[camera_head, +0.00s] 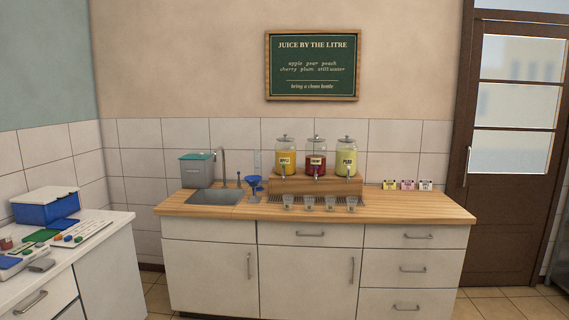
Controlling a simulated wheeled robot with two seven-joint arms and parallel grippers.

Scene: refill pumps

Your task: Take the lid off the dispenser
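Three glass juice dispensers stand side by side on a wooden riser on the counter. The left dispenser (285,158) holds orange-yellow juice, the middle one (316,160) dark red juice and the right one (347,158) pale green juice. Each has a grey lid with a knob on top: the left lid (285,138), the middle lid (316,138) and the right lid (347,138) all sit on their jars. Each has a label and a tap at the front. Neither of my grippers shows in the head view.
Several small glasses (309,203) stand in front of the riser (340,187). A sink (216,197), a grey bin with a green lid (196,171) and blue funnels (253,182) are to the left. Small cards (407,185) stand right. The counter's right end (440,211) is clear.

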